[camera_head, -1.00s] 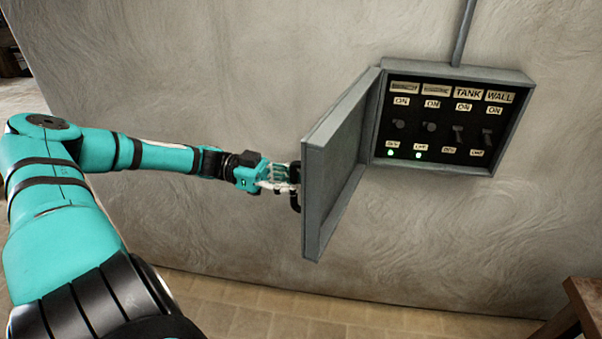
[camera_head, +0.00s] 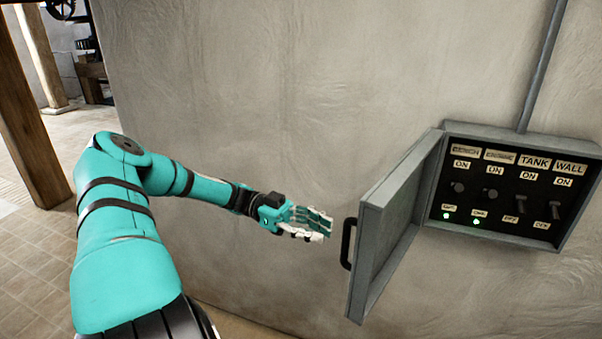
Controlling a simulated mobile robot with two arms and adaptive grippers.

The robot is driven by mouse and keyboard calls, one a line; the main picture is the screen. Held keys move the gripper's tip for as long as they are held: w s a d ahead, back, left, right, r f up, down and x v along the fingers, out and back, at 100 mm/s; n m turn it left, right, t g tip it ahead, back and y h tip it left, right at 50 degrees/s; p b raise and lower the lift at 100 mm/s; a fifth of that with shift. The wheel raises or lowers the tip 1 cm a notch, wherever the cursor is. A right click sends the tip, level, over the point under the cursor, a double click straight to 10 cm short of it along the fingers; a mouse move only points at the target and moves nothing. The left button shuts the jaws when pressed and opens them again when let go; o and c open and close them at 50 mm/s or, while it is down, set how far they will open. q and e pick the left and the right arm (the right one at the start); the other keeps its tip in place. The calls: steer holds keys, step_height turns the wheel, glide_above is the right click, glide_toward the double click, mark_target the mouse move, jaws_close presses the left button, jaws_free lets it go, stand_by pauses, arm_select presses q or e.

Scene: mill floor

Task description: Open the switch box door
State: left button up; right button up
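The grey switch box (camera_head: 523,137) is fixed to the wall at the right of the head view. Its door (camera_head: 388,238) is swung out to the left, and the labelled switches inside show, with two green lights lit. The door's black handle (camera_head: 347,243) is on its outer face near the free edge. My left gripper (camera_head: 322,225) is just left of the handle, with a small gap between them. Its fingers look spread apart, and I see nothing held in them. My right gripper is not in view.
The pale rough wall (camera_head: 290,120) fills most of the view. A conduit (camera_head: 541,65) runs up from the box. A wooden post (camera_head: 30,110) stands at the far left on the tiled floor (camera_head: 40,275). The wall area left of the door is clear.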

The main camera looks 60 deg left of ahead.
arm_select(q)
steer(key=v, duration=0.5)
steer(key=shift+d+f, duration=0.1)
stand_by(0.4)
